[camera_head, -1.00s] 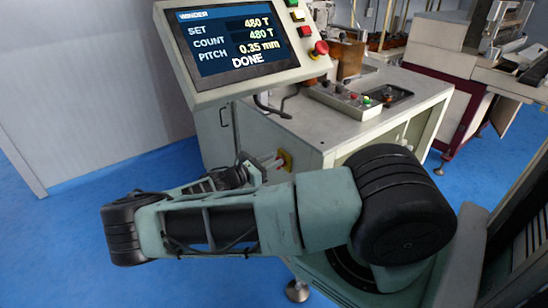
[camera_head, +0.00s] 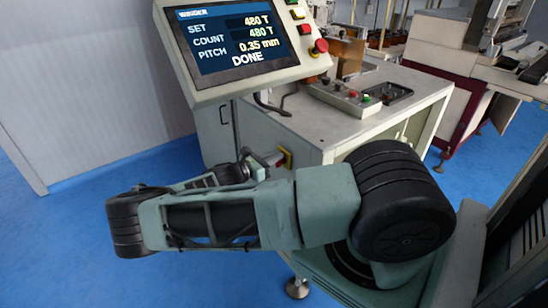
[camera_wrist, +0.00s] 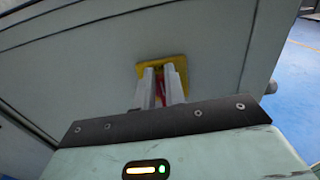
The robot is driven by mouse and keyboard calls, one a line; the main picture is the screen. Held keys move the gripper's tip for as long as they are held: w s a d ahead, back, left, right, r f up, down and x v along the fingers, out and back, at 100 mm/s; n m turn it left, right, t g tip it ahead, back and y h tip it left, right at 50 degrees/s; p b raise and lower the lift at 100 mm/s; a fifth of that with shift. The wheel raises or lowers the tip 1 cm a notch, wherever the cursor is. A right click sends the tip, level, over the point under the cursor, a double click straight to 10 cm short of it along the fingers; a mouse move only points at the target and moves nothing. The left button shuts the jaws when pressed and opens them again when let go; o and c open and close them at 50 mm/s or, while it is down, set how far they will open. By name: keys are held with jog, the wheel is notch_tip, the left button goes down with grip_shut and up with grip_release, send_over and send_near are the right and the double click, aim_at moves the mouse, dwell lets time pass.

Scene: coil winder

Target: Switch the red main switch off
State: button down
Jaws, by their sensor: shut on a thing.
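The red main switch (camera_wrist: 161,88) shows as a narrow red strip between my fingers in the wrist view. It sits on a yellow plate (camera_wrist: 181,66) on the grey side panel of the winder cabinet. My gripper (camera_wrist: 161,74) is shut on the switch, with one pale finger on each side. The fingers hide most of the switch, so its exact angle cannot be read. In the head view my gripper (camera_head: 274,160) reaches the cabinet side, and the yellow plate (camera_head: 287,155) shows just beyond it.
The winder's screen (camera_head: 238,38) is lit and reads DONE. A red emergency button (camera_head: 319,46) sits at its right edge. A small button box (camera_head: 345,97) stands on the cabinet top (camera_head: 330,125). Blue floor (camera_head: 80,220) is open at the left.

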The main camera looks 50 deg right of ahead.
jog(key=shift+w+d+f+n+b, duration=0.1)
jog(key=shift+w+f+n+b, duration=0.35)
jog(key=shift+n, duration=2.4)
jog(key=shift+w+d+f+n+b, duration=0.15)
jog(key=shift+f+n, duration=0.45)
jog(key=shift+n, duration=2.3)
jog(key=shift+w+f+n+b, duration=0.3)
jog(key=shift+w+f+n, duration=0.15)
jog(key=shift+n, duration=2.4)
jog(key=shift+f, duration=0.1)
jog(key=shift+s, duration=0.1)
jog(key=c, duration=1.5)
grip_release()
jog(key=shift+o, duration=0.2)
